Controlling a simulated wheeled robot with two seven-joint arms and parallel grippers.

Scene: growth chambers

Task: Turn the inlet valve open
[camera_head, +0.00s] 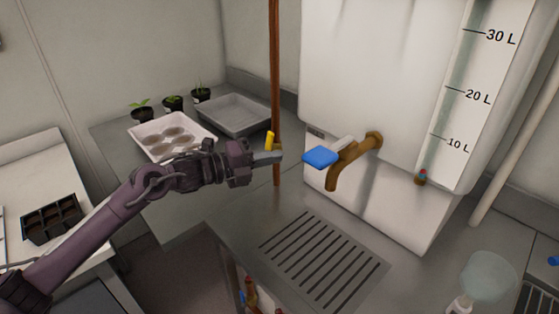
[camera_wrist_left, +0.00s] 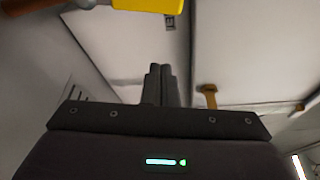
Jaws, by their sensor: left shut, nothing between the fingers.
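A copper pipe (camera_head: 275,80) runs upright in front of the left side of the white tank (camera_head: 385,75). A valve with a yellow lever (camera_head: 270,141) sits on the pipe, the lever pointing up. The lever also shows at the top edge of the left wrist view (camera_wrist_left: 148,5). My left gripper (camera_head: 272,157) is shut and empty, its fingertips just below the yellow lever in the picture. I cannot tell whether they touch the valve. The shut fingers also show in the left wrist view (camera_wrist_left: 160,85). My right gripper is not in view.
A brass tap (camera_head: 350,155) with a blue handle (camera_head: 320,157) juts from the tank to the right. A drain grate (camera_head: 322,260) lies below it. Grey tray (camera_head: 236,112), white tray (camera_head: 150,124) and small potted plants (camera_head: 173,104) stand behind my left arm.

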